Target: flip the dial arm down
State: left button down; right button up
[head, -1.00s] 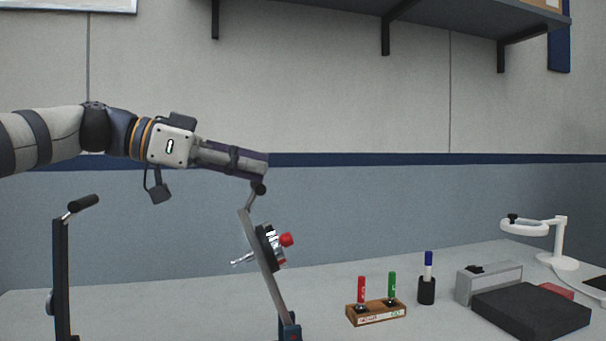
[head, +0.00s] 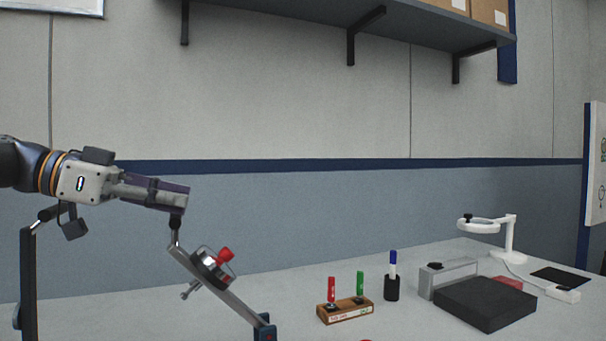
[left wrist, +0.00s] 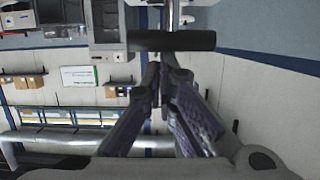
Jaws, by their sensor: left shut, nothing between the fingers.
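The dial arm (head: 232,302) is a grey bar with a round dial and red knob (head: 225,255). It leans up to the left from a blue bracket (head: 264,330) at the lower edge of the head view. A short rod at its top end carries a black handle (head: 176,221). The handle also shows as a dark crossbar in the left wrist view (left wrist: 172,40). My left gripper (head: 184,200) is shut and empty, its fingertips at the handle; I cannot tell whether they touch it. In the left wrist view the fingertips (left wrist: 163,72) come together beside the crossbar. My right gripper is out of view.
Another upright bar (head: 28,280) with a black handle stands at the left. A wooden marker block (head: 345,311), a black cup (head: 392,289), a black box (head: 485,303) and a white ring lamp (head: 510,240) stand on the grey table at right.

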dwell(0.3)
pick_arm(q)
notch_tip(320, 180, up, 10)
dwell(0.5)
